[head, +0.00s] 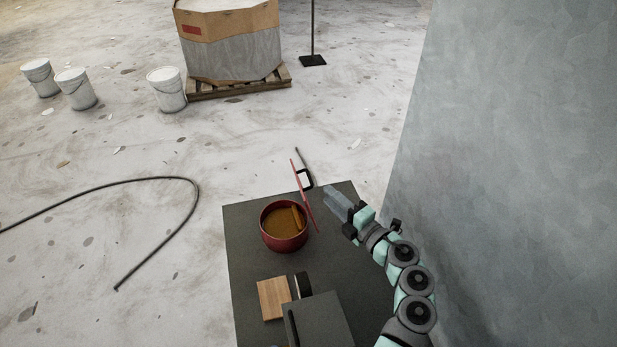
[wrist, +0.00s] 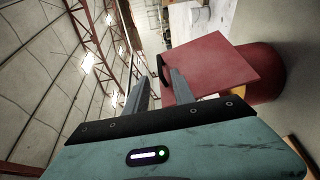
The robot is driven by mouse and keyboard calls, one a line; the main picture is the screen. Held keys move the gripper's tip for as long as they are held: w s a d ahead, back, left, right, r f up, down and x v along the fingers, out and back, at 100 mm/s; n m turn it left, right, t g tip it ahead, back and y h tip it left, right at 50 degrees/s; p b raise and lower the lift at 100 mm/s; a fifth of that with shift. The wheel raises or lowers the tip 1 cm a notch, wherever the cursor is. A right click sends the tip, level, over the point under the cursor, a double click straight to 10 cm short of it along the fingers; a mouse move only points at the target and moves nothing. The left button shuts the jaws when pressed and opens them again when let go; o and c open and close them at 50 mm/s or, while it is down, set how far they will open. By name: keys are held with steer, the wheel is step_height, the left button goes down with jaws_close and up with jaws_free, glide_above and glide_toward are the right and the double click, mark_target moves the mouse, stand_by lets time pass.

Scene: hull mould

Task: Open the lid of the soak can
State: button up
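The soak can (head: 284,243) is a round red can on the dark table, with brown liquid and an orange-brown piece inside. Its red lid (head: 304,196) stands raised, roughly upright, at the can's right side; it also shows in the wrist view (wrist: 214,68). A black handle (head: 307,179) sticks out from the lid's outer face; in the wrist view the handle (wrist: 162,71) appears near the fingertips. My gripper (head: 329,193) is just right of the lid, and looks apart from the handle. In the wrist view its fingers (wrist: 159,84) are spread, with nothing clearly held.
A wooden block (head: 272,298) and a dark box (head: 318,322) are on the table (head: 240,225) in front of the can. A large grey hull wall (head: 500,150) rises close to my arm's right. A black hose (head: 165,180) and white buckets (head: 166,88) are on the floor.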

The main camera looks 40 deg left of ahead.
mark_target(309, 176)
steer(key=a, duration=0.3)
steer(key=w+a, duration=0.1)
steer(key=a, duration=0.2)
steer(key=w+a, duration=0.1)
steer(key=a, duration=0.3)
steer(key=shift+b, duration=0.4)
steer(key=shift+s, duration=0.1)
steer(key=shift+c, duration=0.3)
jaws_close()
stand_by(0.4)
